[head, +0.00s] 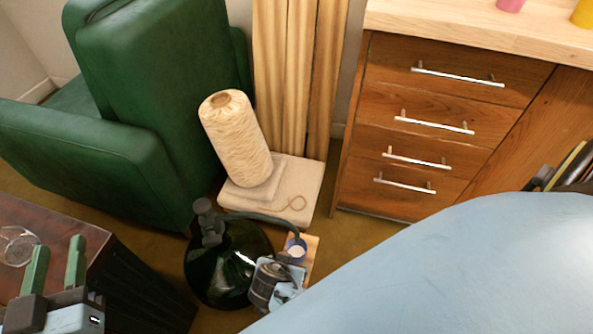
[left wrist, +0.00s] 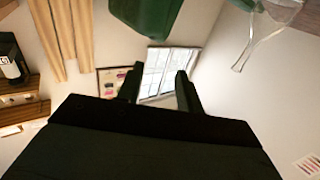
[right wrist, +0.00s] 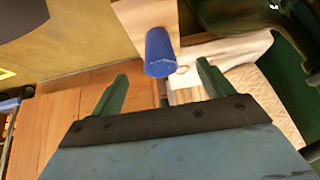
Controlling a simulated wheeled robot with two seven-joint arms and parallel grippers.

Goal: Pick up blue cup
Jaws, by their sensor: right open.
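The blue cup (head: 296,249) stands on a small pale wooden board (head: 311,256) low in the head view, beside a dark green glass bottle. In the right wrist view the blue cup (right wrist: 160,54) lies just beyond the gap between my right fingertips. My right gripper (right wrist: 161,84) is open with nothing between its fingers; contact with the cup does not show. My left gripper (head: 55,262) is open and empty over the dark table at lower left. It also shows open in the left wrist view (left wrist: 157,86), facing the room's far side.
The dark green bottle (head: 213,270) with a hose stands close to the cup. A yarn cone (head: 238,142) rests on pale slabs behind it. A wooden drawer cabinet (head: 430,115) and a green armchair (head: 160,90) flank them. My blue right arm covers the lower right.

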